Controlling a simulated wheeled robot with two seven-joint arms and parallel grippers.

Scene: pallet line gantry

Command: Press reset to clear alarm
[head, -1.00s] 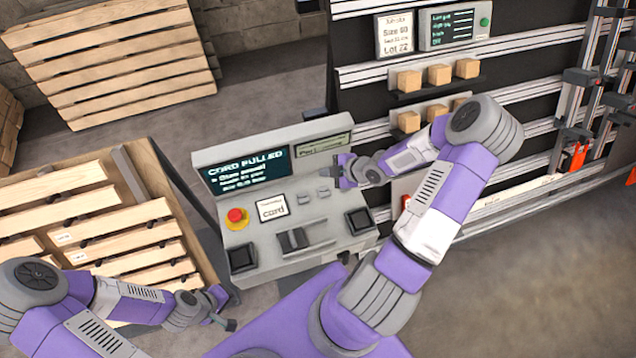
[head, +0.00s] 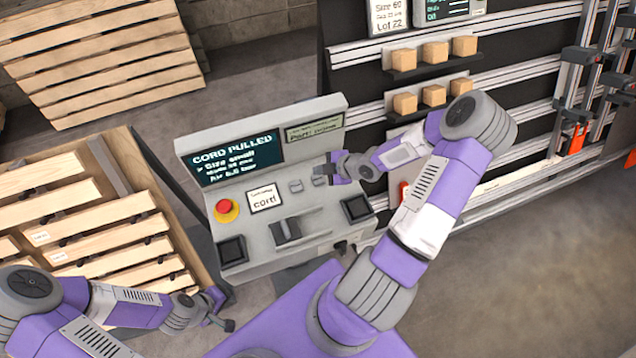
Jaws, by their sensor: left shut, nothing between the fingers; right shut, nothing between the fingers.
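The grey control console (head: 262,216) stands in the middle of the head view. Its large screen (head: 237,160) reads "CORD PULLED" above smaller lines that I cannot read surely. Two small grey controls (head: 296,186) sit below the screens; no reset label is legible on them. My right gripper (head: 326,174) is shut and empty at the right one of these controls, partly covering it; I cannot tell whether it touches. A red mushroom button on a yellow base (head: 226,210) is at the panel's left. My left gripper (head: 228,312) is shut and empty, low beside the wooden pallet.
A card reading "cord" (head: 264,197), a slider-like block (head: 286,231) and black square pads (head: 232,251) are on the console. A slatted pallet (head: 110,240) lies left. A rail rack with wooden blocks (head: 435,52) stands behind right. Open floor (head: 540,260) is at right.

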